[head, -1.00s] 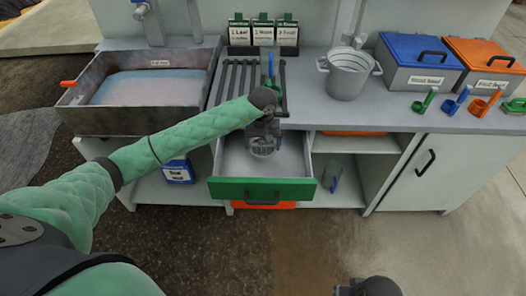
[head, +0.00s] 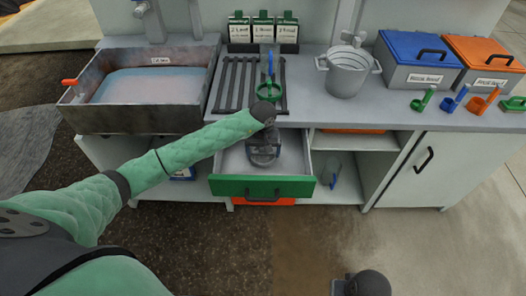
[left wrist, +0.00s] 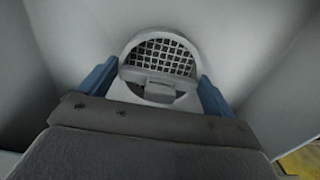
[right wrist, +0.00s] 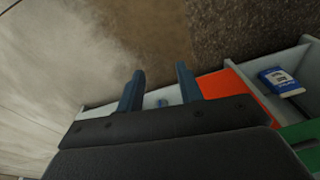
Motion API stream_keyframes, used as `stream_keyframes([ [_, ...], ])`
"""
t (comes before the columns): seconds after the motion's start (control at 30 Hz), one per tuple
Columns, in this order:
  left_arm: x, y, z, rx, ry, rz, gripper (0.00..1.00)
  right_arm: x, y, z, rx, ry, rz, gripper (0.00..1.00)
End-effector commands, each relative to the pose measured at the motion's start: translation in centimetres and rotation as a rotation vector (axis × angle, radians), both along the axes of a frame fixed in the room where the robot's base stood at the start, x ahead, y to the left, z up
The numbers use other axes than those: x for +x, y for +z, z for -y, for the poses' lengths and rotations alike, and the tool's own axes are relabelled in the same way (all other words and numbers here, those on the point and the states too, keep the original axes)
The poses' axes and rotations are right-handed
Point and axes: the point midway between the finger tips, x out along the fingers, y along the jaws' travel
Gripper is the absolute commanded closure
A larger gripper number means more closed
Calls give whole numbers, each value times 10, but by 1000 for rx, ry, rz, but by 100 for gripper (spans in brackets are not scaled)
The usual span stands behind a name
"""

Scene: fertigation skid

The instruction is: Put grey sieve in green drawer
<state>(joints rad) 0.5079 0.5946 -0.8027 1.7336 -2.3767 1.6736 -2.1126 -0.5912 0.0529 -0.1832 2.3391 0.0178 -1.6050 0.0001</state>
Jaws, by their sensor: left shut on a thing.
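The grey sieve (left wrist: 165,52), round with a dark mesh, is in the left wrist view between the two blue fingers of my left gripper (left wrist: 157,85). The gripper is shut on it. In the head view my left gripper (head: 263,150) points down into the open green-fronted drawer (head: 262,187). The sieve is mostly hidden there by the gripper, and whether it touches the drawer floor I cannot tell. My right gripper (right wrist: 160,88) is open and empty in the right wrist view, away from the drawer.
A sink (head: 140,85) is at the left of the counter. A black rack (head: 235,85) with a green ring tool (head: 270,91) lies behind the drawer. A grey bucket (head: 347,75), a blue-lidded box (head: 420,60) and an orange-lidded box (head: 486,65) stand to the right.

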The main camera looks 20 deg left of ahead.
Motion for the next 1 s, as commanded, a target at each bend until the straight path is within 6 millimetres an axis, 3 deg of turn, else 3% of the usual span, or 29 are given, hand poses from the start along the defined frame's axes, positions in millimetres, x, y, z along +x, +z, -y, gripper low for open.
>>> stream_keyframes([
  [0.27, 0, -2, 0, 0, 0, 0, 33, 0, 6, -1, 3, 1, 5, 64],
  [0.3, 0, -2, 0, 0, 0, 0, 4, 0, 8, -1, 4, 1, 5, 64],
  [0.33, 0, -2, 0, 0, 0, 0, 0, 0, 8, -1, 4, 0, 6, 64],
  [0.77, 0, 2, 0, 0, 0, 0, 0, -1, 8, -1, 4, -1, 4, 64],
  [0.9, 1, 10, 0, 1, 0, 2, 0, -4, -6, 0, -2, 1, -17, 64],
  [0.97, 1, 15, 0, 0, 0, 3, 0, -5, 1, 1, -2, 1, -15, 64],
  [1.0, 1, 19, 0, 0, 0, 3, 0, -7, 18, 3, 0, 0, -2, 64],
])
